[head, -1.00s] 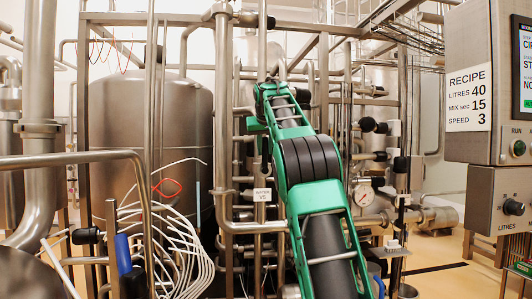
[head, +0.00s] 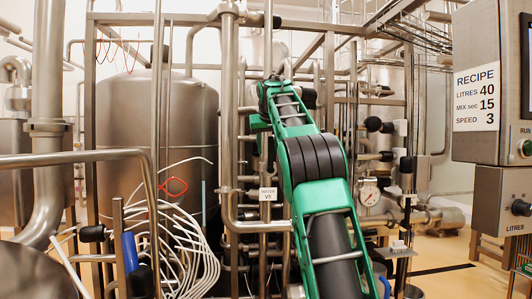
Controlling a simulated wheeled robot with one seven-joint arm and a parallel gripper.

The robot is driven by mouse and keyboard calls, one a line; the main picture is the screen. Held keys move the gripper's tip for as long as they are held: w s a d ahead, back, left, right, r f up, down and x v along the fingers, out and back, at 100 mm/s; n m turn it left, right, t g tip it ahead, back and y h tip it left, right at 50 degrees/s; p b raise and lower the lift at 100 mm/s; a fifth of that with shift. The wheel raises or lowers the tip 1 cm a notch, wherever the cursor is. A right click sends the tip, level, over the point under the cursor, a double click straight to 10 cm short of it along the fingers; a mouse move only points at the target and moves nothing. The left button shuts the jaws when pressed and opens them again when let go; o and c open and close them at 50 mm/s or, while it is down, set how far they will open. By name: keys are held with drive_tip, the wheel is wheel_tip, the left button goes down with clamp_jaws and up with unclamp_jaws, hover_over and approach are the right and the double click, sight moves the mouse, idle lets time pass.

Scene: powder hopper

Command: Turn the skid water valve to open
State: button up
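A small white tag (head: 267,194), which seems to read "WATER V5", hangs on the upright steel pipework in the middle of the head view. The valve handle that belongs to it cannot be made out; my green and black arm covers the pipework just right of the tag. My arm rises from the bottom right of centre and reaches up and away to the pipes above the tag. My gripper is not visible; the far end of the arm hides whatever lies behind it.
A recipe panel (head: 486,98) and a litres knob box (head: 503,201) stand at the right. A large steel tank (head: 125,150), looped white hoses (head: 185,255) and a bent pipe rail (head: 75,158) fill the left. A pressure gauge (head: 369,195) sits right of my arm. Yellow floor shows at lower right.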

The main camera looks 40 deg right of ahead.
drive_tip(key=v, duration=1)
drive_tip(key=shift+w+f, duration=0.1)
idle(0.3)
drive_tip(key=s+a+f+g+y, duration=0.2)
drive_tip(key=s+a+f, duration=0.4)
drive_tip(key=s+f, duration=0.8)
drive_tip(key=s+a+f+g+y, duration=0.1)
drive_tip(key=s+a+f, duration=0.5)
drive_tip(key=s+f, duration=0.9)
drive_tip(key=s+a+f+m+g+y, duration=0.1)
drive_tip(key=s+a+f+g, duration=0.3)
drive_tip(key=s+f, duration=1.1)
wheel_tip(320, 180, down, 5)
drive_tip(key=shift+s+a+r+y, duration=0.1)
drive_tip(key=shift+s+a+y, duration=0.1)
drive_tip(key=shift+a+y, duration=0.7)
drive_tip(key=shift+c, duration=0.6)
